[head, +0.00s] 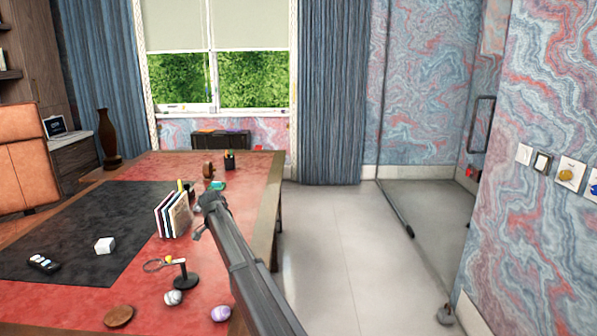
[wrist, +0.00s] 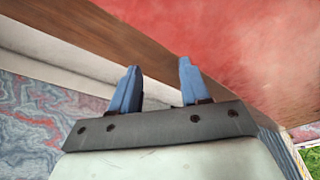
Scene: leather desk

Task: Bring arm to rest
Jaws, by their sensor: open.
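My arm reaches from the bottom of the head view up over the right part of the red leather desk (head: 130,170). My gripper (head: 199,222) is at its far end, close to the upright books. In the wrist view my gripper (wrist: 157,88) shows two blue fingers standing apart with nothing between them. Beyond the fingers are the desk's wooden edge (wrist: 150,45) and its red top.
Books (head: 172,215), a black stand (head: 185,277), a white cube (head: 104,245), a remote (head: 43,263), a wooden disc (head: 118,316), a striped egg-like object (head: 220,313) and a pen cup (head: 230,161) are on the desk.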

